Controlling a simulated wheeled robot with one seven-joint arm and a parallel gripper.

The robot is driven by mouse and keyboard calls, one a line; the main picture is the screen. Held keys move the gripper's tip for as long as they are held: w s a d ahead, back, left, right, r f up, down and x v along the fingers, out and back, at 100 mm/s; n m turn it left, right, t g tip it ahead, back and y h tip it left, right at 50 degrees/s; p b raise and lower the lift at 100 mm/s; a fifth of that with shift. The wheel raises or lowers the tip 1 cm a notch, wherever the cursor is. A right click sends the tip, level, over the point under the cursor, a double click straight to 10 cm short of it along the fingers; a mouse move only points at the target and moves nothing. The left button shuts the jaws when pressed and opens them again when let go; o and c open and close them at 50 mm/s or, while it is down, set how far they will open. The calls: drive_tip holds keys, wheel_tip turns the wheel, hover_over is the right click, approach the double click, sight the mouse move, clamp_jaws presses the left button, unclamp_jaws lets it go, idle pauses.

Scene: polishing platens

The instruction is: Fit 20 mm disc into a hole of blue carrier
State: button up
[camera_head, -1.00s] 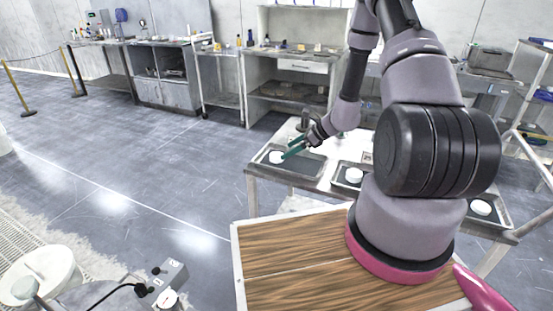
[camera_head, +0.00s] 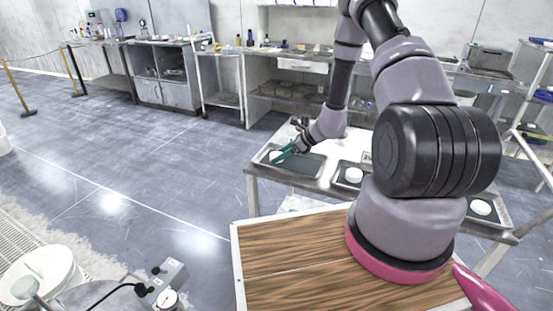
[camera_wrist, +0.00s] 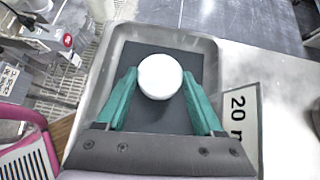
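A white disc (camera_wrist: 160,76) lies on the dark mat of a grey metal tray (camera_wrist: 112,62), with a "20" label (camera_wrist: 238,112) beside it. How high the fingertips are above the mat is hard to tell. In the head view my gripper (camera_head: 283,154) is over the left tray of the metal table, and the disc (camera_head: 275,156) shows beside its fingers. I cannot make out a blue carrier in either view.
The metal table (camera_head: 258,175) also bears a middle tray with a white disc (camera_head: 353,174) and a right tray with another (camera_head: 480,207). Open floor lies to the left.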

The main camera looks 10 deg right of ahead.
drive_tip(key=shift+r, duration=3.55)
